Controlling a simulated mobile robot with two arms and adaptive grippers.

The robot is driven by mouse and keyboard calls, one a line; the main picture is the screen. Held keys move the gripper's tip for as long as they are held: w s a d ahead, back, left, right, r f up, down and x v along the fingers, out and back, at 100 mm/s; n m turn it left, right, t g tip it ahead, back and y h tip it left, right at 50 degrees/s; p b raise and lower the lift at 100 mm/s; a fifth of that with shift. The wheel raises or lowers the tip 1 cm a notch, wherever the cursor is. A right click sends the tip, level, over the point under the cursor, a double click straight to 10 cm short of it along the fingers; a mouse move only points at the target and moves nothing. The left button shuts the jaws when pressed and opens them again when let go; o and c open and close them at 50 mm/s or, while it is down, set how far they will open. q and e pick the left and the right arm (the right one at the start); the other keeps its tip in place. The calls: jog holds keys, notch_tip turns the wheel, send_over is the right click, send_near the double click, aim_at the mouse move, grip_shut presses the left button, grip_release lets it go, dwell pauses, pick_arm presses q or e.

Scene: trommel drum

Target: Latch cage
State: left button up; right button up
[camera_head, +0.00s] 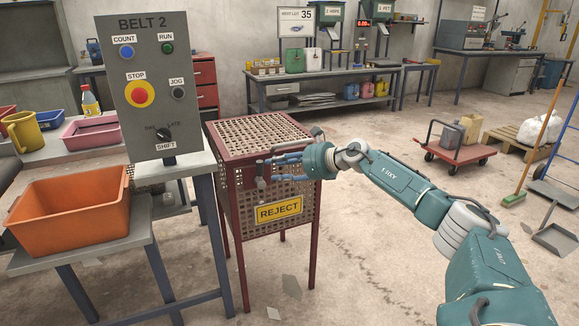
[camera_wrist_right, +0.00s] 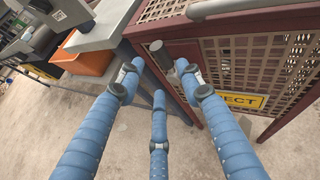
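The reject cage (camera_head: 262,140) is a dark red frame with perforated tan panels and a yellow REJECT sign (camera_head: 279,209). A small grey latch handle (camera_head: 260,183) is on its upper front, near the left corner. My right gripper (camera_head: 284,164) is in front of the cage's upper edge, its blue fingers pointing left near the latch. In the right wrist view its fingers (camera_wrist_right: 160,75) are spread, with nothing held. A grey knob (camera_wrist_right: 157,47) shows just beyond the fingertips, beside the cage frame (camera_wrist_right: 212,85). I cannot tell whether a finger touches it. My left gripper is not in view.
The BELT 2 control panel (camera_head: 152,80) stands left of the cage. An orange bin (camera_head: 70,212) sits on a grey stand close by. A workbench (camera_head: 330,82) is behind. A red cart (camera_head: 458,148) stands right. Floor in front of the cage is mostly clear.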

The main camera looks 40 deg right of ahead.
jog(key=shift+v, duration=2.25)
